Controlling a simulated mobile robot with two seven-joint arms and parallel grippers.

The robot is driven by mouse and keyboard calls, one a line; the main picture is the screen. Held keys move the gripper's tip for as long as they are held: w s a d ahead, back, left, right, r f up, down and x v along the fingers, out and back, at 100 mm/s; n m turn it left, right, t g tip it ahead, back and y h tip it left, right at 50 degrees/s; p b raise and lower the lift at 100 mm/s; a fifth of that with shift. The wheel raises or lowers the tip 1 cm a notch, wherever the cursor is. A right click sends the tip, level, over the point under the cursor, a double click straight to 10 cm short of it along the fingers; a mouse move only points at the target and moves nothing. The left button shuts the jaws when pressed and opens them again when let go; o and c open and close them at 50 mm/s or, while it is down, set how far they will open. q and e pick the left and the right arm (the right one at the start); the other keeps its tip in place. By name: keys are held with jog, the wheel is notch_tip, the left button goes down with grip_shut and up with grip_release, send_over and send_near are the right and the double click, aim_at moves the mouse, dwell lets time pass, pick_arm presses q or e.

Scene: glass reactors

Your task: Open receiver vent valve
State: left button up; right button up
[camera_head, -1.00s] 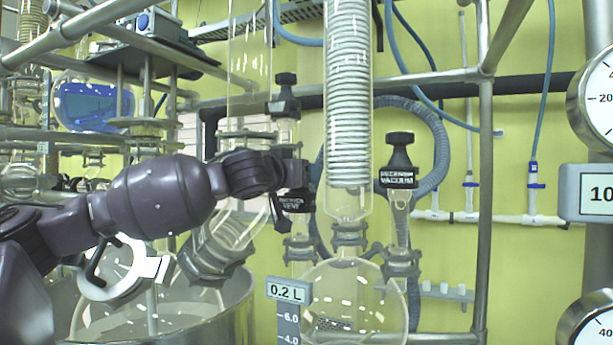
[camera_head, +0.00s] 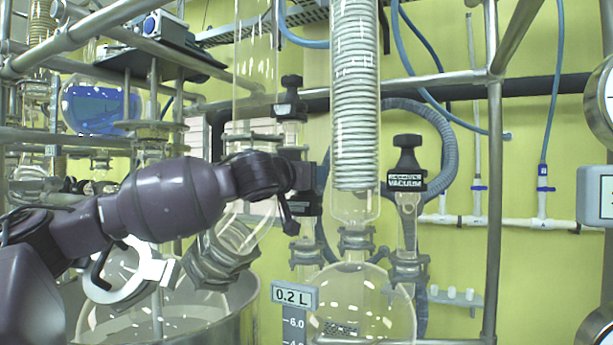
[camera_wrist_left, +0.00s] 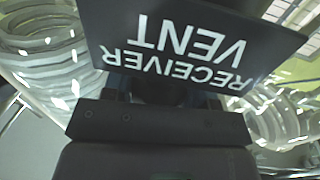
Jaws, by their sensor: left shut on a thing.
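The receiver vent valve's black label plate (camera_wrist_left: 185,50) fills the top of the left wrist view and reads upside down. In the head view the plate (camera_head: 309,204) shows dark just below my gripper. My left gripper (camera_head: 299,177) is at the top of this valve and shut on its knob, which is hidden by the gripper. In the wrist view the dark gripper body (camera_wrist_left: 160,118) lies right against the plate. The glass stem and clamp (camera_head: 305,252) of the valve stand upright below it. My right gripper is not in view.
The receiver vacuum valve (camera_head: 406,160) stands close to the right. A coiled glass condenser (camera_head: 355,100) and round receiver flask (camera_head: 362,300) stand between them. Another black-knobbed valve (camera_head: 291,100) rises behind my gripper. A metal post (camera_head: 493,200) is farther right.

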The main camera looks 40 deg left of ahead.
pick_arm(q)
jog(key=shift+n+y, duration=0.3)
jog(key=shift+y, duration=0.1)
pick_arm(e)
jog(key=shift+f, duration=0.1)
pick_arm(q)
jog(key=shift+n+g+y, duration=0.9)
jog(key=shift+n+y, duration=0.5)
jog(key=shift+y, duration=0.7)
jog(key=shift+n+g+y, duration=0.6)
jog(key=shift+n+y, duration=0.2)
jog(key=shift+y, duration=0.1)
jog(key=shift+f+n+g+y, duration=0.1)
jog(key=shift+n+g+y, duration=0.5)
jog(key=shift+g+y, duration=0.15)
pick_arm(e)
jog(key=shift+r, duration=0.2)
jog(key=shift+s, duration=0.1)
pick_arm(q)
jog(key=o, duration=0.6)
jog(key=shift+c, duration=0.2)
jog(key=shift+o, duration=0.4)
jog(key=shift+a, duration=0.1)
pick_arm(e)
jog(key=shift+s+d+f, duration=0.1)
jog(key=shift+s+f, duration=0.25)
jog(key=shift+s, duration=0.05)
